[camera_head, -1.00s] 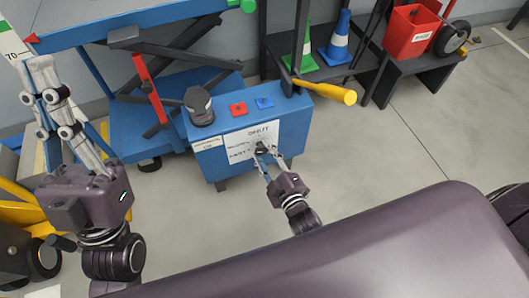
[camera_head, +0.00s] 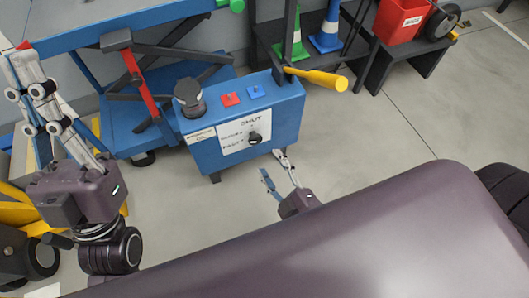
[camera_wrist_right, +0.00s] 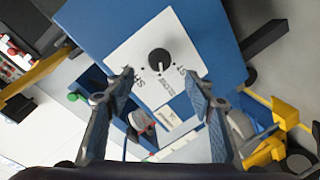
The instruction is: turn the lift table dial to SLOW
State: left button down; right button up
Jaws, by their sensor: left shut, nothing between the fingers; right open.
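The black round lift table dial (camera_head: 254,138) sits on a white label plate (camera_head: 232,138) on the front of a blue control box (camera_head: 290,115). My left gripper (camera_head: 22,62) is shut and empty, at the far left.
A dark mushroom-shaped knob (camera_head: 190,97), a red button (camera_head: 230,99) and a blue button (camera_head: 253,91) are on the box top. A yellow handle (camera_head: 315,78) sticks out over its right end. The blue lift table (camera_head: 120,18) stands behind.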

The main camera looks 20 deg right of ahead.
jog(key=shift+s+d+r, duration=0.1)
jog(key=shift+s, duration=0.5)
jog(key=shift+s+d+r, duration=0.1)
jog(key=shift+s, duration=0.5)
jog(key=shift+w, duration=0.1)
